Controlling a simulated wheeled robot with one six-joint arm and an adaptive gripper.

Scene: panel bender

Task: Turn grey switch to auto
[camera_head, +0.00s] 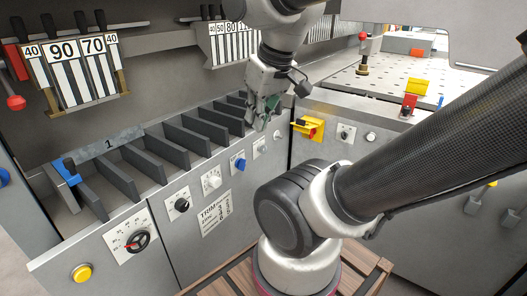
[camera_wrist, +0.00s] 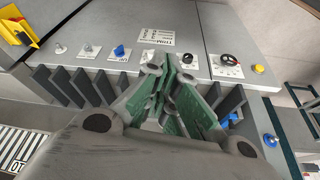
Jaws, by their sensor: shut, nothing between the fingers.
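Small grey switches sit at the right end of the left cabinet's sloping front panel: one (camera_head: 260,145) beside the blue knob, and another (camera_head: 278,133) further right. In the wrist view they are at the upper left, one (camera_wrist: 88,50) beside the blue knob and one (camera_wrist: 58,48) further left. Their lettering and pointer directions are too small to read. My gripper (camera_head: 262,118) is above the slotted tray, just behind the panel, apart from the switches. In the wrist view my gripper (camera_wrist: 172,78) has its green-padded fingers together, with nothing held.
The same panel has a blue knob (camera_head: 238,164), a white knob (camera_head: 211,182), a black knob (camera_head: 181,205), a dial (camera_head: 138,242) and a yellow button (camera_head: 82,273). A yellow-red switch (camera_head: 308,128) is on the right cabinet. Upright dividers (camera_head: 187,139) stand below my gripper.

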